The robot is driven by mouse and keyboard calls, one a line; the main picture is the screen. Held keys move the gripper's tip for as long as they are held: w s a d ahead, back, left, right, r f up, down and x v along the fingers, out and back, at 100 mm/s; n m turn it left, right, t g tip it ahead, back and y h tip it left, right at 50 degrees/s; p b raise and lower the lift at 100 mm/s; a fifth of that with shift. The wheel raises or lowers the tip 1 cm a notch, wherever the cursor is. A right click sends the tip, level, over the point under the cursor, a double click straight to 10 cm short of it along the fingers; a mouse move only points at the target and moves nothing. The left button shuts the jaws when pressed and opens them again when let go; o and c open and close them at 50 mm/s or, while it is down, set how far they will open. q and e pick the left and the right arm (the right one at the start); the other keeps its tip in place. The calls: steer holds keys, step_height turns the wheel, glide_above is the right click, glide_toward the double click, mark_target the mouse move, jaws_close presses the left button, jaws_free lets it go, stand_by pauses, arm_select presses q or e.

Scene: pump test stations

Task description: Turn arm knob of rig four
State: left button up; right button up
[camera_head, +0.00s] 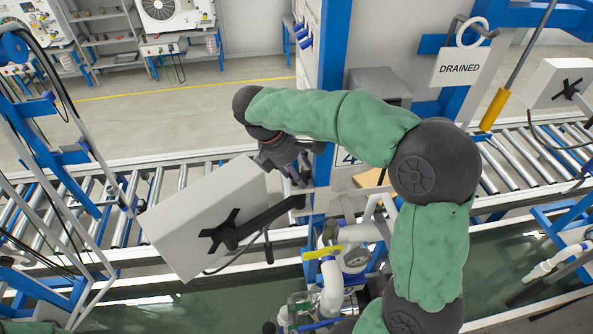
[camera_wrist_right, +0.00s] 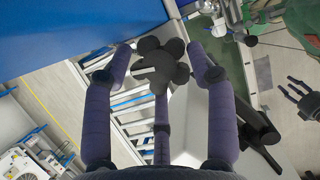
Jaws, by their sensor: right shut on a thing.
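The arm knob (camera_wrist_right: 158,66), a dark lobed knob, sits between the fingertips in the right wrist view. My right gripper (camera_head: 299,178) is shut on it, its purple-grey fingers (camera_wrist_right: 160,72) around its lobes. In the head view the gripper reaches down near the end of a black support arm (camera_head: 270,212) and hides the knob. The support arm carries a tilted pale box (camera_head: 190,205) with a black cross-shaped mount. A partly hidden sign (camera_head: 347,158) that seems to read 4 is on the blue post beside the gripper.
A roller conveyor (camera_head: 520,160) runs behind the rig. A blue post (camera_head: 333,50) stands close to my right arm. White pipes (camera_head: 332,285) and a yellow-handled valve (camera_head: 322,253) are below the gripper. Open floor lies beyond the conveyor.

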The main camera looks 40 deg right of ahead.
steer(key=shift+o, duration=0.7)
steer(key=shift+w+f+m+g, duration=0.15)
steer(key=shift+m+g, duration=0.25)
steer(key=shift+m, duration=0.6)
steer(key=o, duration=0.9)
steer(key=shift+c, duration=0.2)
steer(key=shift+o, duration=0.6)
steer(key=shift+d, duration=0.1)
